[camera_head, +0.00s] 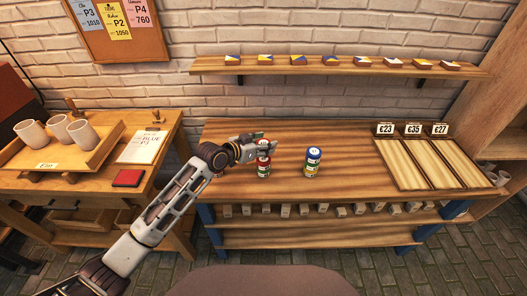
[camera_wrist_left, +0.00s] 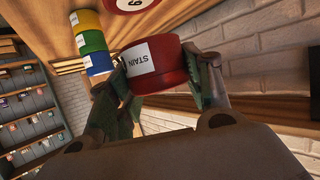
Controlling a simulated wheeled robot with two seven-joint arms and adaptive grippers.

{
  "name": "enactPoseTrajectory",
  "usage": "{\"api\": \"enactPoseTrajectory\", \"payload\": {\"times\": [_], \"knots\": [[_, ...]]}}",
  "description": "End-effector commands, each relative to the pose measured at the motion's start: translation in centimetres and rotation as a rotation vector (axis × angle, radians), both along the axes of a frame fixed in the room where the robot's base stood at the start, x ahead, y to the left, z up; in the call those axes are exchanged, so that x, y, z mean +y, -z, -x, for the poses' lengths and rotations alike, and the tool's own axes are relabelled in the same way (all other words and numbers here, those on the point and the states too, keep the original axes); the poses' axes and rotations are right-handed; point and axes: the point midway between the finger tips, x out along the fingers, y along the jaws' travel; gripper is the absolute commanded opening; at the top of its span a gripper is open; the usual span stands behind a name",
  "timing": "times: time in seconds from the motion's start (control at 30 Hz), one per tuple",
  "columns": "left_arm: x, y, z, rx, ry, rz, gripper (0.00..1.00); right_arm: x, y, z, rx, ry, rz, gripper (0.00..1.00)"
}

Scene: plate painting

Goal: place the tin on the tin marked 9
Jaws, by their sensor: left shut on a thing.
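My left gripper (camera_head: 266,145) is shut on a red tin, which shows best in the left wrist view (camera_wrist_left: 158,62) with a white label reading STAIN. The wrist picture is turned nearly upside down. The fingers (camera_wrist_left: 160,85) hold the tin on both sides. Another red tin (camera_head: 264,169) stands on the bench below the gripper. In the wrist view a round pale lid with a red rim and a number (camera_wrist_left: 132,3), likely 9, shows at the top edge, partly cut off. The held tin looks apart from it. My right gripper is not in view.
A stack of coloured tins (camera_head: 313,161) stands just right of the gripper. Price-marked trays (camera_head: 425,165) lie at the bench's right end. A wall shelf (camera_head: 340,65) with small tiles runs above. Bench room between stack and trays is clear. Something red shows behind my arm.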

Motion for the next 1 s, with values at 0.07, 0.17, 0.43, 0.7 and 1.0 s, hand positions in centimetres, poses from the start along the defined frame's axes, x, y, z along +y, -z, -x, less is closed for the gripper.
{"api": "enactPoseTrajectory", "payload": {"times": [0.07,0.17,0.43,0.7,1.0], "knots": [[0.0,0.4,0.0,0.001,0.0,0.0,0.23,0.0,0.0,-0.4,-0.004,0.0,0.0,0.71],[0.0,1.3,0.0,0.001,0.0,0.0,0.23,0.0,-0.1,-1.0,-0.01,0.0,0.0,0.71],[0.0,3.6,0.0,0.001,0.0,0.001,0.23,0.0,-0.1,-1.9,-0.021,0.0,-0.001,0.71],[0.0,3.6,0.0,0.0,0.0,0.0,0.23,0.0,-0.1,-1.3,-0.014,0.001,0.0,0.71],[0.0,4.0,0.0,0.001,0.0,-0.001,0.64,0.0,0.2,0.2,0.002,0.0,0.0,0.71]]}}
